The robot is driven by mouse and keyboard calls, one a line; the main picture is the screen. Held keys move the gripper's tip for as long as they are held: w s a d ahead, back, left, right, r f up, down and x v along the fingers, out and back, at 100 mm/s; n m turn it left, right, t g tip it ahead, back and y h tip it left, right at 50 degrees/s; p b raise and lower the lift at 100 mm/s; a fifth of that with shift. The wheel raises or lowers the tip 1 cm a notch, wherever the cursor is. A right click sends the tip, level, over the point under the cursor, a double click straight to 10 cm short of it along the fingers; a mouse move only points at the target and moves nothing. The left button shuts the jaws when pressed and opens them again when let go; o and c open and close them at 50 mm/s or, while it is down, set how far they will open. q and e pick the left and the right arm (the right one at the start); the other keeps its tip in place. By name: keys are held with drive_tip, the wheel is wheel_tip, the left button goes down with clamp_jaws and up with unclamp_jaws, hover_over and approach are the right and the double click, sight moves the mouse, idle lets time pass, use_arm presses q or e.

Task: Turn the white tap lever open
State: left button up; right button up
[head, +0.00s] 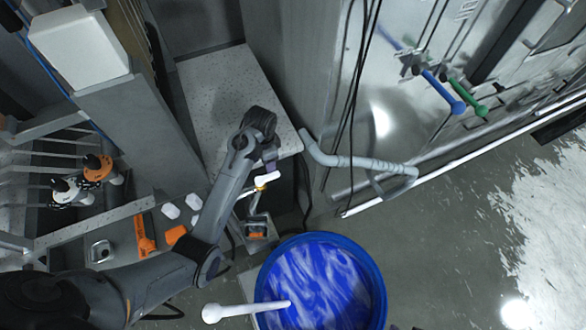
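A small white piece that looks like the tap lever (267,178) shows near the middle of the head view, with a yellow part just below it. It lies just past the front edge of the speckled grey table. My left arm reaches in from the lower left, and my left gripper (270,158) points down right above the white lever. The gripper is small and dark here. I cannot tell whether its fingers touch the lever or how far apart they are. My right gripper is not in view.
A blue tub (372,290) of blue-and-white liquid stands below, with a white paddle-like handle (240,311) over its rim. A grey bent pipe (355,162) and dark hanging cables are to the right. The speckled table (222,85) is mostly bare.

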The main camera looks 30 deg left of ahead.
sight(272, 175)
use_arm(q)
drive_tip(key=f, duration=0.3)
drive_tip(key=f+p, duration=0.1)
drive_tip(key=f, duration=0.2)
drive_tip(key=w+f, duration=0.1)
drive_tip(key=f, duration=0.2)
drive_tip(key=shift+d+p, duration=0.2)
drive_tip(key=shift+p, duration=0.1)
drive_tip(key=shift+f, duration=0.8)
clamp_jaws()
